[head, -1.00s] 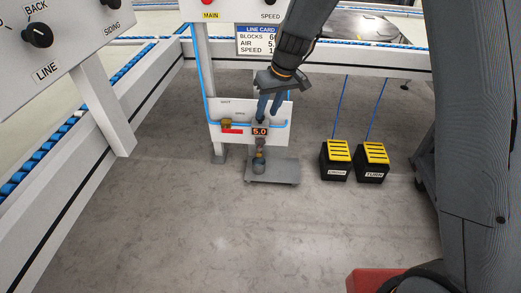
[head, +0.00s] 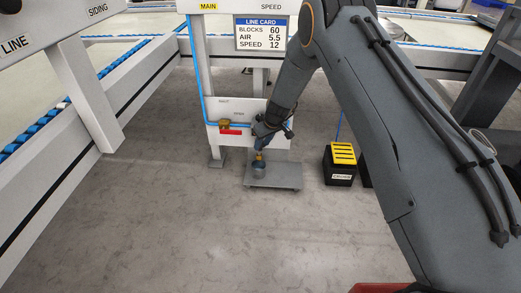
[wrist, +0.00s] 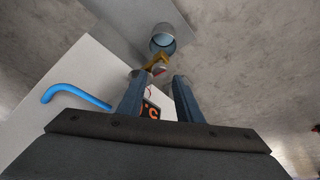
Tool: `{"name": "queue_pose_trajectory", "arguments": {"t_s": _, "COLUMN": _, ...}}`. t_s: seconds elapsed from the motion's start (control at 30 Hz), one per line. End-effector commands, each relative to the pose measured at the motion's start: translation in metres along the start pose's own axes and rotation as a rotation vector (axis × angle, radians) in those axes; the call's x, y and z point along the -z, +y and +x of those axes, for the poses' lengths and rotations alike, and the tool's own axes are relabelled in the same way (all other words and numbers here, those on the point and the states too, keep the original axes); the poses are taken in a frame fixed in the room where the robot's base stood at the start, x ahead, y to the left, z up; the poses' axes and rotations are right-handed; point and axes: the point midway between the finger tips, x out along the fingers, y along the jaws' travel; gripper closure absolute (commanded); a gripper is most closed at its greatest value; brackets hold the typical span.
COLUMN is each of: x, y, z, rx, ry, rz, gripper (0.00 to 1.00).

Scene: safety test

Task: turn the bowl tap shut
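The bowl tap, a small brass-yellow piece (head: 259,155), shows just below my gripper (head: 262,146) in the head view. In the wrist view the tap (wrist: 157,60) lies just beyond my fingertips (wrist: 160,77), near the gap between them. My two blue-grey fingers are apart, and the tap does not appear clamped. A grey cup (head: 258,171) stands under the tap; in the wrist view its bluish inside shows (wrist: 163,41). The bowl above the tap and most of the orange-digit display (wrist: 151,112) are hidden behind my gripper.
A white panel (head: 272,110) with a red lever (head: 230,132), a brass valve (head: 225,124) and a blue air hose surrounds the work area. A grey base plate (head: 285,177) is below. A black-and-yellow pedal box (head: 341,165) stands right. The floor in front is clear.

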Motion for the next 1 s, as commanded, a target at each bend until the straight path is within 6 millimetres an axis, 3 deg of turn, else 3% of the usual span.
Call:
{"name": "queue_pose_trajectory", "arguments": {"t_s": 0.1, "x": -0.001, "y": 0.0, "z": 0.021, "rx": 0.0, "ry": -0.001, "rz": 0.0, "gripper": 0.68}}
{"name": "queue_pose_trajectory", "arguments": {"t_s": 0.3, "x": 0.0, "y": 0.0, "z": 0.039, "rx": 0.0, "ry": 0.0, "rz": 0.001, "gripper": 0.68}}
{"name": "queue_pose_trajectory", "arguments": {"t_s": 0.63, "x": 0.0, "y": 0.0, "z": 0.041, "rx": 0.0, "ry": 0.001, "rz": 0.001, "gripper": 0.68}}
{"name": "queue_pose_trajectory", "arguments": {"t_s": 0.83, "x": 0.0, "y": 0.0, "z": 0.041, "rx": 0.0, "ry": 0.0, "rz": 0.001, "gripper": 0.98}}
{"name": "queue_pose_trajectory", "arguments": {"t_s": 1.0, "x": 0.0, "y": 0.0, "z": 0.041, "rx": -0.002, "ry": 0.0, "rz": 0.005, "gripper": 0.98}}
